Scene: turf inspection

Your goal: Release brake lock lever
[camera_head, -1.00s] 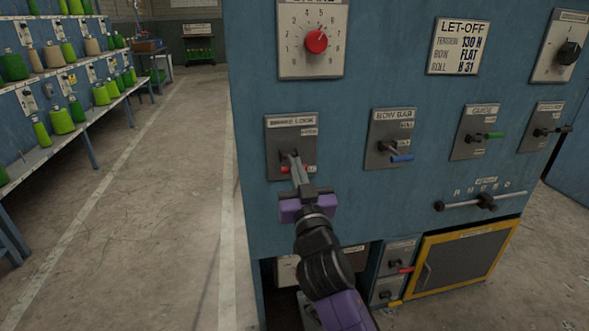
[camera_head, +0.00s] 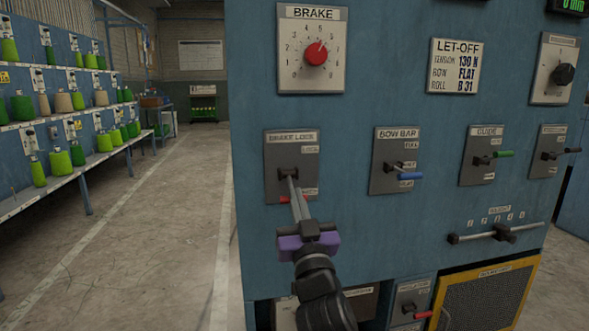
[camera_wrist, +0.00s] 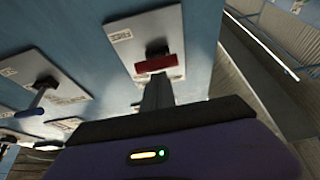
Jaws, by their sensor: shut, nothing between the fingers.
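The brake lock plate (camera_head: 273,151) is a grey panel with a label at its top and smaller labels at right, on the blue machine face. Its lever has a red handle (camera_head: 284,199), low on the plate and partly hidden behind my fingers. My gripper (camera_head: 291,181) is shut and empty, its fingers pointing at the plate in front of the lever. In the wrist view the red handle (camera_wrist: 160,66) lies crosswise just beyond the fingertips (camera_wrist: 157,88), beside the dark pivot (camera_wrist: 157,49). Whether the fingers touch the handle I cannot tell.
The bow bar plate (camera_head: 397,140) with a blue-handled lever is to the right, then a green-handled lever (camera_head: 495,155). The red brake dial (camera_head: 316,53) is above. A yellow-framed mesh panel (camera_head: 490,296) is below right. The floor at left (camera_head: 170,230) is clear.

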